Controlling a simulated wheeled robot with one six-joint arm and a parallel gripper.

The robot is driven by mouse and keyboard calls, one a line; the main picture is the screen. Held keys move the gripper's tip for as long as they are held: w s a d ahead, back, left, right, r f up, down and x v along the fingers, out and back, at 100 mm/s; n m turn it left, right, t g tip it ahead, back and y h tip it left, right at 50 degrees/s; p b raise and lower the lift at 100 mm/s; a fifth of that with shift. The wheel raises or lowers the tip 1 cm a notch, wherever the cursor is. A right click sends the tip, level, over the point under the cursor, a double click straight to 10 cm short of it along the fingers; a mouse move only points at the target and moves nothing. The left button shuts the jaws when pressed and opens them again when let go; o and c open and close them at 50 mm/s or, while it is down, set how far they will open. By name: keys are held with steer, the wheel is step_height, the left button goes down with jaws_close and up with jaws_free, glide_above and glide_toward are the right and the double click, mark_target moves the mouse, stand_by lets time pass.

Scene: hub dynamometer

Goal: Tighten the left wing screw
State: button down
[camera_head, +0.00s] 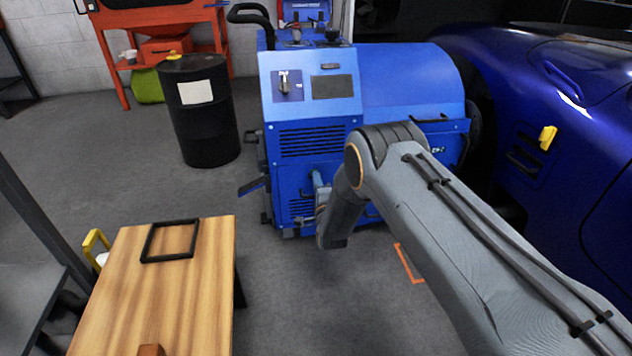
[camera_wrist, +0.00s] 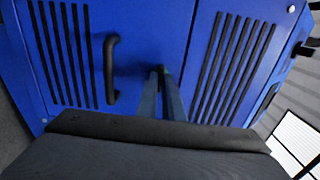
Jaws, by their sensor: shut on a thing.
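The blue dynamometer cabinet (camera_head: 310,105) stands at the centre of the head view, with dark vent slots on its front. In the wrist view its blue panel (camera_wrist: 145,25) fills most of the picture. My gripper (camera_wrist: 161,72) reaches to this panel, its two narrow fingers close together. They are shut on a small dark part at the panel, the wing screw (camera_wrist: 160,69), which is mostly hidden between the fingertips. I cannot tell how far it is turned. In the head view my arm hides part of the cabinet's lower front.
A black drum (camera_head: 203,115) stands left of the cabinet. A wooden table (camera_head: 205,285) with a black frame (camera_head: 171,241) is at lower left. A blue car (camera_head: 560,120) stands close on the right.

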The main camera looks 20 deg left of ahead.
steer(key=shift+s+a+f, duration=0.1)
steer(key=shift+s+a, duration=0.15)
steer(key=c, duration=1.9)
jaws_free()
steer(key=shift+a, duration=0.15)
steer(key=shift+c, duration=0.2)
steer(key=shift+o, duration=0.2)
steer(key=shift+w+d, duration=0.2)
steer(key=shift+d, duration=0.15)
steer(key=p+v, duration=0.2)
steer(key=v, duration=0.6)
steer(key=shift+w, duration=0.1)
